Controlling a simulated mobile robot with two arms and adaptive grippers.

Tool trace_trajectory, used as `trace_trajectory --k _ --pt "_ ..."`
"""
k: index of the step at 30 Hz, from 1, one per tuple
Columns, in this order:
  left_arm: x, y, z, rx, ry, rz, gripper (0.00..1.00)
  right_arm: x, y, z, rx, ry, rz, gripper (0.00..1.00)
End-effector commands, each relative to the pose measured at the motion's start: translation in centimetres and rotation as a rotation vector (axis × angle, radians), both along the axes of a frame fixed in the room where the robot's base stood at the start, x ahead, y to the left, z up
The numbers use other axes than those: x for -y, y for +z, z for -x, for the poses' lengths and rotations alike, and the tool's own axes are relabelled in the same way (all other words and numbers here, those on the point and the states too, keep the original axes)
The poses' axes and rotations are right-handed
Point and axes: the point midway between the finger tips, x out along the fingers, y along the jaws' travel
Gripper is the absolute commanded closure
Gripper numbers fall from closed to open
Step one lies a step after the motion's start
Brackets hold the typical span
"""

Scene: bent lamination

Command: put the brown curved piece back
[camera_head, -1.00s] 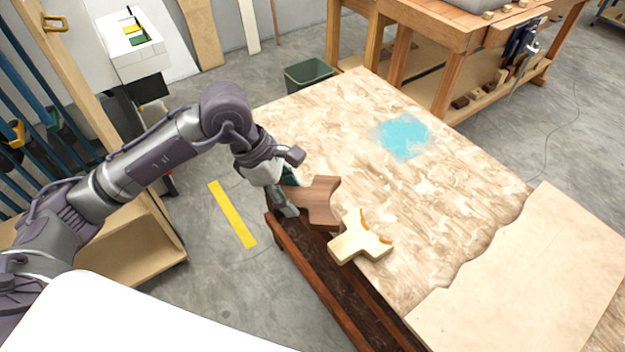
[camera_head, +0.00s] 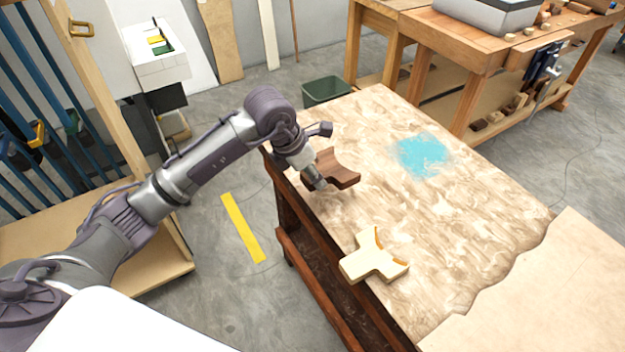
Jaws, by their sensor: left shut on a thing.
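The brown curved piece (camera_head: 338,169) is dark wood with a concave edge. It is over the left part of the worktable (camera_head: 445,215); whether it touches the top I cannot tell. My left gripper (camera_head: 318,183) is shut on the near left side of the piece, and its fingers are partly hidden by the wrist and the piece. A pale wooden piece (camera_head: 372,262) with a curved, orange-lined notch lies at the table's near left edge, apart from the gripper. My right gripper is not in view.
A blue patch (camera_head: 421,154) marks the tabletop, and a pale sheet (camera_head: 545,290) covers its right end. A green bin (camera_head: 325,90) stands behind the table. A workbench (camera_head: 470,50) stands farther back. The table's middle is clear.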

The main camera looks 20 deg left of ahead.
Motion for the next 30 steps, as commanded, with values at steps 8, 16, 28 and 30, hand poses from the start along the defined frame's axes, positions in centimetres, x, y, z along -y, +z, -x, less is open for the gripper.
trace_trajectory --k 8,16,28,30 --pt "-0.3 -1.6 -1.3 -0.002 -0.002 0.001 0.85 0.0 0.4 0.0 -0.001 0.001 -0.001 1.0" --pt "-0.4 -4.8 -1.3 0.001 -0.002 0.0 0.85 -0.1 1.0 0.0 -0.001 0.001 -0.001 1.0" --pt "-0.4 -4.9 -1.3 0.002 -0.001 -0.001 0.31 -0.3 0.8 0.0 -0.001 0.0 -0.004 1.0" --pt "-0.4 -4.9 -1.3 0.002 -0.001 -0.001 0.26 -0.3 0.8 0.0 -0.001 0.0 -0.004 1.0"
